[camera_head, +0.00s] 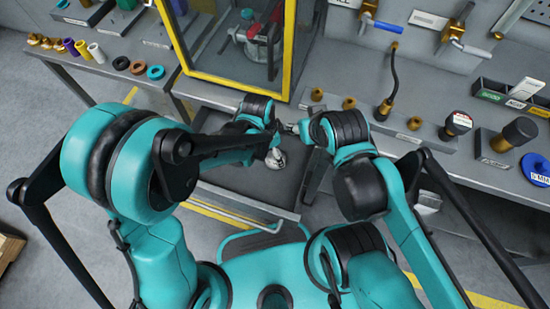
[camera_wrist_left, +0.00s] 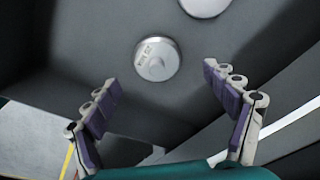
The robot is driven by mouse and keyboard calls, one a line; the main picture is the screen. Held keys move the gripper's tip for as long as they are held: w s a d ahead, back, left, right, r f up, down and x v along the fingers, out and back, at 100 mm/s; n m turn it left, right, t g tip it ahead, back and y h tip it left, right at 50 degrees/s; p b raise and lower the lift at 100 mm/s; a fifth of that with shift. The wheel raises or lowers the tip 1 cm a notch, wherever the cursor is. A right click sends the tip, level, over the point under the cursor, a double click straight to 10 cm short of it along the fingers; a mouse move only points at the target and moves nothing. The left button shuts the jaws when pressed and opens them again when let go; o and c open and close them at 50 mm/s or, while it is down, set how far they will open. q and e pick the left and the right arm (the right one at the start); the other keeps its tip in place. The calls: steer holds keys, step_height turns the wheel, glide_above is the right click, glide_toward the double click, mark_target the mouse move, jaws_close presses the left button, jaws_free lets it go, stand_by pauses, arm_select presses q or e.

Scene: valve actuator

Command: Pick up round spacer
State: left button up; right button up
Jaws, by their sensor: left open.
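In the head view a silver rounded object (camera_head: 275,158) shows over the open drawer (camera_head: 240,182), close to my left wrist. My right gripper (camera_head: 293,128) is small and partly hidden beside my right wrist; its jaws are unclear.
A second pale round part (camera_wrist_left: 205,4) is cut off at the wrist view's top edge. The yellow-framed case (camera_head: 240,82) stands just behind the drawer.

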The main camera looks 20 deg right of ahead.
arm_select(q)
steer(key=f, duration=0.1)
steer(key=f+b, duration=0.1)
steer(key=f, duration=0.1)
steer(key=f+b, duration=0.1)
steer(key=shift+s+d+f, duration=0.15)
steer(key=shift+d+f, duration=0.15)
steer(key=shift+d, duration=0.1)
steer(key=c, duration=1.4)
steer(key=shift+r, duration=0.1)
